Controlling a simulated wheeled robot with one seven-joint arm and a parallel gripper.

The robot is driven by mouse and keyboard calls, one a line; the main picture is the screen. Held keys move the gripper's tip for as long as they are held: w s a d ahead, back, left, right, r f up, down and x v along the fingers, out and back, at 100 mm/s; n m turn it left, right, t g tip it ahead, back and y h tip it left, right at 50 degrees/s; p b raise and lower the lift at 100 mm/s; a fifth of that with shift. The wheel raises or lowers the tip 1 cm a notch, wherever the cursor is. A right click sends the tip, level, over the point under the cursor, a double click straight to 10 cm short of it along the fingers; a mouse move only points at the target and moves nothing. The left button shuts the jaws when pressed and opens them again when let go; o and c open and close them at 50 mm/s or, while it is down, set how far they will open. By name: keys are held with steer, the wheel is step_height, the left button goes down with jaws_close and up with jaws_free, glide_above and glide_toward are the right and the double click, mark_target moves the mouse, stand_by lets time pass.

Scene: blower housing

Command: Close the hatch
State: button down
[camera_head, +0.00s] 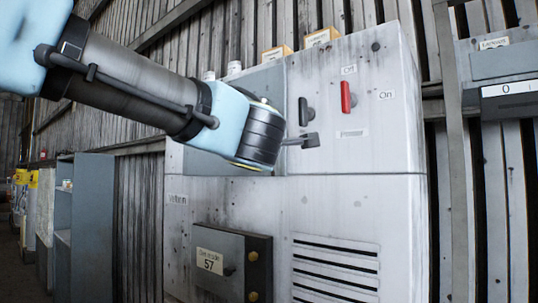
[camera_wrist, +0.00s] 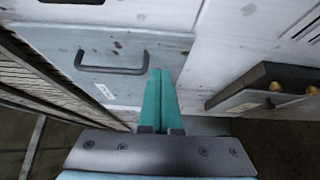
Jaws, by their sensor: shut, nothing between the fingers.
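The hatch appears to be the grey-blue panel (camera_head: 215,165) on the upper left of the pale metal cabinet. My arm covers much of it in the head view. In the wrist view the panel (camera_wrist: 60,40) carries a dark bar handle (camera_wrist: 112,69). It looks about flush with the cabinet, but I cannot tell if a gap remains. My gripper (camera_wrist: 161,72) shows two teal fingers pressed together, with nothing between them. Their tips appear just right of the handle, apart from it in the picture. In the head view the fingers are hidden behind my wrist.
A dark box marked 57 (camera_head: 230,262) sticks out of the cabinet's lower front, and also shows in the wrist view (camera_wrist: 262,88). A red lever (camera_head: 346,97) and a black lever (camera_head: 303,112) stand on the upper right. A grey shelf unit (camera_head: 85,225) stands left.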

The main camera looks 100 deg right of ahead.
steer(key=s+a+b, duration=0.2)
steer(key=s+a, duration=0.3)
steer(key=s, duration=0.3)
steer(key=shift+f, duration=0.1)
